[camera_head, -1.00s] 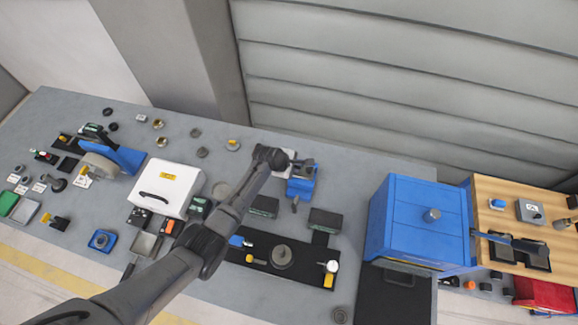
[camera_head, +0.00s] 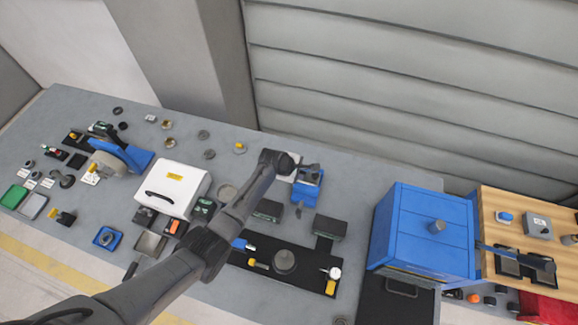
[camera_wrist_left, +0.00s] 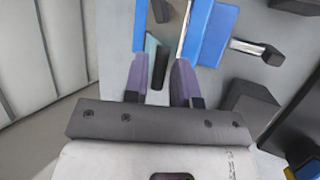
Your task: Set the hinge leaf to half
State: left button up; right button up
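A blue fixture (camera_head: 306,188) stands on the grey bench, right at the end of my left arm. My left gripper (camera_head: 303,170) is at its back edge. In the left wrist view, the two purple-grey fingers of my left gripper (camera_wrist_left: 158,78) are apart. A thin teal and dark plate (camera_wrist_left: 155,60), which may be the hinge leaf, shows in the gap between them. I cannot tell whether a finger touches it. The blue fixture (camera_wrist_left: 212,32) is beside the right finger, with a black-tipped metal handle (camera_wrist_left: 258,47). My right gripper is out of view.
Dark blocks (camera_head: 328,228) stand in front of the fixture. A black mat (camera_head: 300,276) with a grey disc lies nearer. A white case (camera_head: 172,188) is left of my arm, and a blue cabinet (camera_head: 425,228) is at right. Bench behind the fixture is largely clear.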

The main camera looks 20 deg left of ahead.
pick_arm(q)
jog(key=v, duration=1.3)
jog(key=shift+p, duration=0.35)
